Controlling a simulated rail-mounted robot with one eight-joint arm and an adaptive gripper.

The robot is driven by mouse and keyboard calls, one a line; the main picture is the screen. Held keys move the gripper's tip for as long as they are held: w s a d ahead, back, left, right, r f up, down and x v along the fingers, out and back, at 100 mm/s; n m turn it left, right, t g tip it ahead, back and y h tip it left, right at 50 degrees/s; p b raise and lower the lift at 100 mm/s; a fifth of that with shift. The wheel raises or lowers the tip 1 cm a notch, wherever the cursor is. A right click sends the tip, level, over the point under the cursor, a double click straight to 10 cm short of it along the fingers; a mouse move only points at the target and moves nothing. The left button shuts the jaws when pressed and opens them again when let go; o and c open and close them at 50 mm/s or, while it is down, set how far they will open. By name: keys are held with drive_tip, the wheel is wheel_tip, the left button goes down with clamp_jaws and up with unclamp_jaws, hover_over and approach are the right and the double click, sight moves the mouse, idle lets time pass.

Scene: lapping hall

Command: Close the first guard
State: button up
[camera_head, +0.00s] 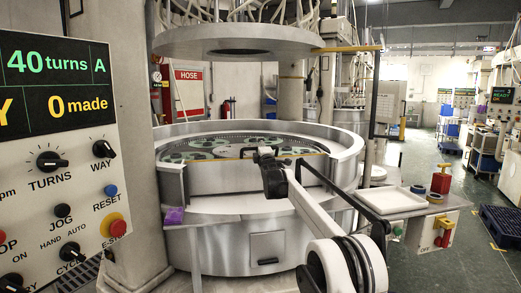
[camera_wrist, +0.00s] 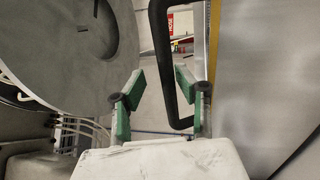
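The guard is a grey metal panel with a yellow edge; I take it to be the front panel (camera_head: 240,178) below the lapping plate, its yellow edge level with my gripper. In the wrist view the grey panel (camera_wrist: 255,70) fills the right side. A black bent handle bar (camera_wrist: 161,50) comes down from the top and curves between my fingers. My gripper (camera_wrist: 160,78) is open, its green-padded fingers on both sides of the bar; no contact shows. In the head view my gripper (camera_head: 265,154) is small and dark at the panel's yellow edge.
A round upper plate (camera_head: 235,42) hangs above the ring-shaped basin (camera_head: 342,140). A control panel (camera_head: 55,165) stands close at left.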

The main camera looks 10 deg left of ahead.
drive_tip(key=shift+s, duration=0.1)
drive_tip(key=v, duration=1.2)
drive_tip(key=shift+d+r, duration=0.1)
drive_tip(key=s+d+r+m+g+h, duration=0.25)
drive_tip(key=s+d+m, duration=0.35)
drive_tip(key=s+d, duration=0.6)
drive_tip(key=s+d+r+m+g+h, duration=0.25)
drive_tip(key=s+d+m, duration=0.25)
drive_tip(key=s+d, duration=0.65)
drive_tip(key=s+d+f+m+g+h, duration=0.1)
drive_tip(key=s+d+f+m, duration=0.3)
drive_tip(key=s, duration=0.9)
drive_tip(key=s+d+f+m+g+h, duration=0.1)
drive_tip(key=s+d+f+m+g, duration=0.2)
drive_tip(key=s+f, duration=0.6)
drive_tip(key=s+d+f+m+g, duration=0.2)
drive_tip(key=s+d+f+m, duration=0.2)
drive_tip(key=s, duration=1.3)
drive_tip(key=d+f, duration=0.3)
drive_tip(key=shift+s+m+g+h, duration=0.15)
drive_tip(key=shift+m+g+h, duration=0.15)
drive_tip(key=shift+h, duration=0.1)
